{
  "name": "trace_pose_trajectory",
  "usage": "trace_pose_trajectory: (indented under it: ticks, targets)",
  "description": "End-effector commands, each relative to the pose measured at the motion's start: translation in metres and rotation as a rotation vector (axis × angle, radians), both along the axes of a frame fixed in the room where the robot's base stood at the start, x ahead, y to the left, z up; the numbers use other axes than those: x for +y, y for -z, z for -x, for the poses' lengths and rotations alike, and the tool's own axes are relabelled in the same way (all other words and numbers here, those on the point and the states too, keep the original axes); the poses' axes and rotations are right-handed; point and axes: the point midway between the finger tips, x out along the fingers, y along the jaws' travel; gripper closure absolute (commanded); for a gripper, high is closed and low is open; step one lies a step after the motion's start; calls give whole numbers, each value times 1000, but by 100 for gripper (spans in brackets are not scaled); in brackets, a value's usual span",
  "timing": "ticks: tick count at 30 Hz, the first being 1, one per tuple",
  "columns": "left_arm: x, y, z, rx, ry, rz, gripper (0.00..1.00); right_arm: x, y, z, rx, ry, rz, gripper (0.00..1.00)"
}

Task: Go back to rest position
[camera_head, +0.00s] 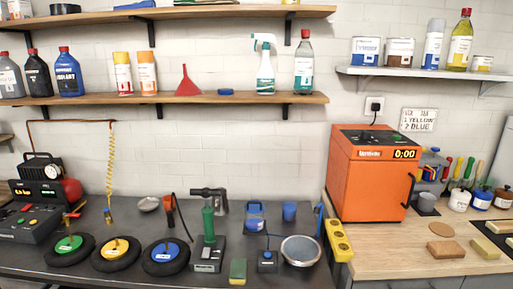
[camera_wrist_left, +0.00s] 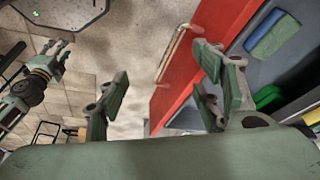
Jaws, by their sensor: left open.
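My left gripper (camera_wrist_left: 160,95) shows in the left wrist view with its two green-grey fingers wide apart. Nothing is between them. Beyond the fingers are a pale floor and a red panel (camera_wrist_left: 190,60) with a long handle. At the left of that view, an arm with a small gripper, apparently my right gripper (camera_wrist_left: 58,55), is seen over the floor. It is too small to tell whether its fingers are open or shut. Neither gripper shows in the head view.
A dark workbench (camera_head: 125,205) holds several wheels, tools and a metal bowl (camera_head: 301,250). An orange oven-like machine (camera_head: 370,180) stands on the wooden counter (camera_head: 385,258) at right. Shelves with bottles hang above.

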Motion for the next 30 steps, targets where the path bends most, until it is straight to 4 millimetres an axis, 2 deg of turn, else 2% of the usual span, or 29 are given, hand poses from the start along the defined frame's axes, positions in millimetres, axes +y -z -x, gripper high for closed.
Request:
trace_pose_trajectory:
  ticks: [1, 2, 9, 21, 30]
  targets:
    - [-1, 0, 14, 8, -85, 27, 40, 0, 0, 0, 1, 0, 0, 60]
    - [1, -1, 19, 10, -144, 37, 40, 0, 0, 0, 0, 0, 0, 60]
    - [44, -6, 55, 22, -555, 50, 40, 0, 0, 0, -1, 0, 0, 60]
    - [120, -13, 112, 32, -991, -32, 40, 0, 0, -2, -4, 0, -1, 60]
    - [118, 55, 98, 56, -986, -49, 40, 0, 0, -3, -5, 0, 0, 60]
